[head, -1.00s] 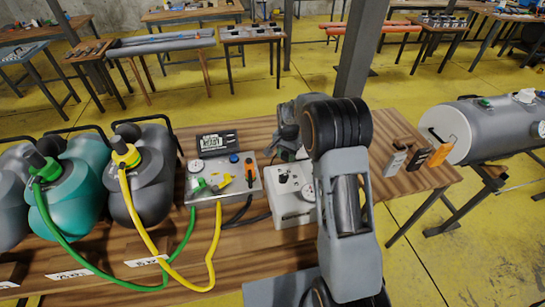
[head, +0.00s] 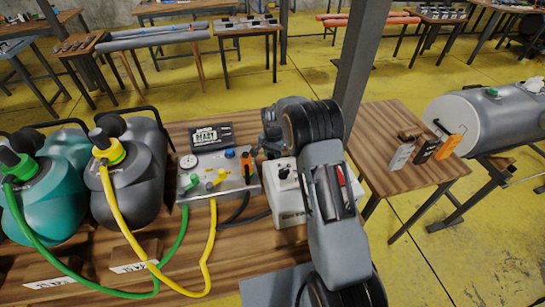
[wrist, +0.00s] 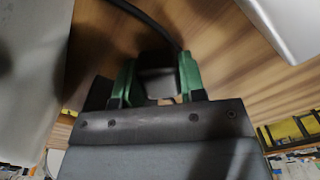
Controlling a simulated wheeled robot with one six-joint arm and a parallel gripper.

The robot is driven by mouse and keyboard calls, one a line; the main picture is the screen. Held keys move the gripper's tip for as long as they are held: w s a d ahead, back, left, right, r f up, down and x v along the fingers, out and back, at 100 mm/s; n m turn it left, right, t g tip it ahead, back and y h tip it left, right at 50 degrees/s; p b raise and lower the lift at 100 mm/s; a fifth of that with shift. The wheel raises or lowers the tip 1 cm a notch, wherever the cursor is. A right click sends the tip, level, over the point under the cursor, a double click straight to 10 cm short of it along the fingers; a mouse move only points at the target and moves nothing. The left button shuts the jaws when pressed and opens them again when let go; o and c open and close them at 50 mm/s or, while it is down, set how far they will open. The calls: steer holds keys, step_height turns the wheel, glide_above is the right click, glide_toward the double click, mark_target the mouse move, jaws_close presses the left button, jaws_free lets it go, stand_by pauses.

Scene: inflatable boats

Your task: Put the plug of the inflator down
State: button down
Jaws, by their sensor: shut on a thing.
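In the wrist view, the green fingers of my gripper (wrist: 157,75) are shut on a dark, blocky plug (wrist: 158,82). A black cable (wrist: 148,20) runs from it toward the top of the view. The wood tabletop shows behind, but I cannot tell whether the plug touches it. In the head view, my arm hides the fingers and the plug. A white box (head: 284,208) with a dark knob, probably the inflator, stands on the wooden table (head: 105,290), partly behind my arm. Black leads run on the table between it and a metal valve panel (head: 190,190).
Left of the panel stand grey and teal tanks (head: 140,190) with green and yellow hoses (head: 205,255) looping over the table front. A black case (head: 211,136) lies behind the panel. A grey post (head: 362,60) rises behind my arm. Small blocks (head: 425,150) sit at the right.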

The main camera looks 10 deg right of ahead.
steer(key=shift+d+f, duration=0.2)
steer(key=shift+f+b, duration=0.35)
steer(key=shift+f, duration=0.2)
steer(key=c, duration=0.7)
jaws_free()
